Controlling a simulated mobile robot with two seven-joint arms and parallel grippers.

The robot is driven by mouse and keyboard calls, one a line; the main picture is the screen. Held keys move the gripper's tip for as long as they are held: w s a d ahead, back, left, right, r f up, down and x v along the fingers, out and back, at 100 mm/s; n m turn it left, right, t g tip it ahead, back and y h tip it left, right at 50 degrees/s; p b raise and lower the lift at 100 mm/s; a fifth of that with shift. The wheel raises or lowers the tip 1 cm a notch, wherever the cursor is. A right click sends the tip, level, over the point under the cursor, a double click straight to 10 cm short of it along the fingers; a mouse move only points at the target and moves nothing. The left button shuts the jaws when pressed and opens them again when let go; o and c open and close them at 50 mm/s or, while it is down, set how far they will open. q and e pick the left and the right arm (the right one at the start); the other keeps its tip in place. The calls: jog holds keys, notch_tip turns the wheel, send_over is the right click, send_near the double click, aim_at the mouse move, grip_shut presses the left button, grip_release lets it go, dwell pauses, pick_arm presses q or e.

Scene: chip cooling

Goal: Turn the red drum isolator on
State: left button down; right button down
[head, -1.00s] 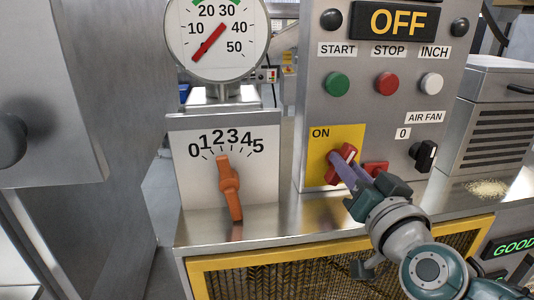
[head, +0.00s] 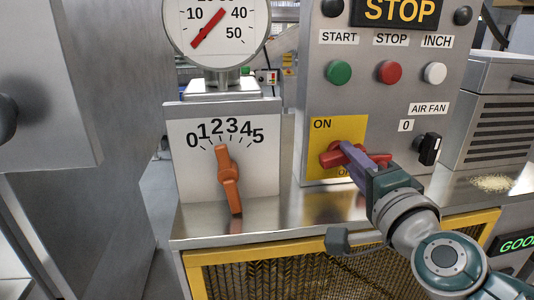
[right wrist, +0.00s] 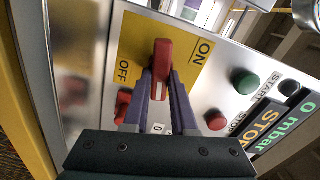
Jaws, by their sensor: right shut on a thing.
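The red drum isolator handle (head: 333,157) sits on a yellow plate (head: 345,127) marked ON at the top, with OFF partly hidden at the bottom. My right gripper (head: 350,156) is shut on the handle; its purple fingers cover part of it. In the right wrist view the red handle (right wrist: 161,70) stands between the two fingertips, with the ON and OFF labels on either side of it. In the head view the handle lies near level. The display (head: 400,12) above reads STOP. My left gripper is not in view.
Green (head: 338,72), red (head: 389,71) and white (head: 435,73) buttons sit above the isolator. A black air fan knob (head: 429,149) is at its right. An orange lever (head: 228,178) stands on a 0–5 scale at the left, below a dial gauge (head: 217,35).

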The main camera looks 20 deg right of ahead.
jog(key=shift+f+m+b, duration=0.1)
jog(key=shift+m+b, duration=0.2)
jog(key=shift+m, duration=0.9)
jog(key=c, duration=0.7)
grip_release()
jog(key=b+v, duration=0.1)
jog(key=v, duration=0.9)
jog(key=shift+d, duration=0.1)
